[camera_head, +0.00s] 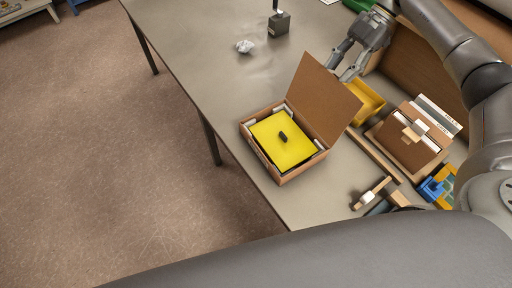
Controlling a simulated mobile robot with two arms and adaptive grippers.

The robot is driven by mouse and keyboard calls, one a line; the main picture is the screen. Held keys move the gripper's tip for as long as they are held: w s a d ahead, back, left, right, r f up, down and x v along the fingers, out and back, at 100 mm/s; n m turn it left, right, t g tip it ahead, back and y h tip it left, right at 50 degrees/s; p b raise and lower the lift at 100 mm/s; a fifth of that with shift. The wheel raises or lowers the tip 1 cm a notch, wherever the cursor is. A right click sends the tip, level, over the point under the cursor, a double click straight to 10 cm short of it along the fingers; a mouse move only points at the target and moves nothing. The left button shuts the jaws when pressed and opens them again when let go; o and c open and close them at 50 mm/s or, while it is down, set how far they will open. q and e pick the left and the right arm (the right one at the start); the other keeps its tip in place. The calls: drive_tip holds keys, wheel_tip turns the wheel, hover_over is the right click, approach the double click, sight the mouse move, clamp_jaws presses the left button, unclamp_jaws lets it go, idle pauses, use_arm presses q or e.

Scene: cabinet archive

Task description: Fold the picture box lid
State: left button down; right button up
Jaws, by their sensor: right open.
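The picture box (285,178) is a brown box standing near the front edge of the grey table. Its brown lid (323,100) is open and stands up, leaning back toward the right. A yellow sheet (290,150) with a small dark item (283,135) on it fills the inside. My right gripper (343,70) is open behind the lid, near its upper right edge. I cannot tell whether it touches the lid. My left gripper is not in view.
A yellow tray (368,103) lies right of the lid. A brown file holder (410,140) with folders, a stamp-like tool (371,195) and a blue item (431,189) crowd the right. A crumpled ball (245,46) and dark block (279,23) stand farther back. The table's left part is mostly clear.

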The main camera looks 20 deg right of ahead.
drive_tip(key=shift+s+a+f, duration=0.55)
drive_tip(key=shift+s+a, duration=0.1)
drive_tip(key=shift+a, duration=0.25)
drive_tip(key=shift+w+f, duration=0.15)
drive_tip(key=shift+f, duration=0.1)
drive_tip(key=shift+d+f, duration=0.2)
drive_tip(key=shift+d, duration=0.05)
drive_tip(key=shift+w+d+f, duration=0.2)
drive_tip(key=shift+w+d, duration=0.05)
drive_tip(key=shift+w, duration=0.1)
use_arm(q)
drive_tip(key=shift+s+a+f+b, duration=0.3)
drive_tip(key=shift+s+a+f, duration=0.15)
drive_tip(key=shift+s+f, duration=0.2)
use_arm(e)
drive_tip(key=shift+w+d, duration=0.15)
